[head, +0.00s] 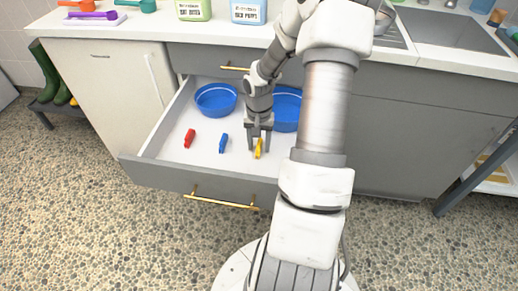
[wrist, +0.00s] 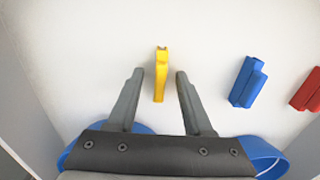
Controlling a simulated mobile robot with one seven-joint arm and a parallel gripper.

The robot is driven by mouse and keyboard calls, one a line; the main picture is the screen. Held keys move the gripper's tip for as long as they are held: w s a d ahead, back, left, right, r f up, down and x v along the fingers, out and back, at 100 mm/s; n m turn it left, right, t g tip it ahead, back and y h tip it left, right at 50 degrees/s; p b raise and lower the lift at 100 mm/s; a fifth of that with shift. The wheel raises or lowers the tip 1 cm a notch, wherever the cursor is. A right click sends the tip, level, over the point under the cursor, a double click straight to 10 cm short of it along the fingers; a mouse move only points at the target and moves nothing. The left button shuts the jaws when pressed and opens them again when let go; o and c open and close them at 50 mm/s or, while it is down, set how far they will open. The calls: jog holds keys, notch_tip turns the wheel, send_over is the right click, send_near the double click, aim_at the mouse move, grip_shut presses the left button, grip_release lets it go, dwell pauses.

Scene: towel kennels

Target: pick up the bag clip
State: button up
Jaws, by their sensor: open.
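Three clips lie apart on the white floor of an open drawer: a red one (head: 189,138), a blue one (head: 223,143) and a yellow one (head: 258,148). In the wrist view the yellow clip (wrist: 161,74) stands between the fingertips of my gripper (wrist: 160,74), with a gap on each side. The blue clip (wrist: 247,82) and the red clip (wrist: 308,91) lie to the right there. My gripper (head: 259,148) is open and empty, low in the drawer over the yellow clip. I cannot tell its exact height above the drawer floor.
Two blue bowls (head: 216,99) (head: 286,108) sit at the back of the drawer, the right one partly hidden by my arm. The drawer's grey front (head: 170,178) and side walls surround the clips. Scoops (head: 92,15) and labelled boxes (head: 248,11) stand on the counter above.

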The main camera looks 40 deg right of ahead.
jog(key=shift+c, duration=0.2)
grip_shut()
jog(key=shift+r, duration=0.15)
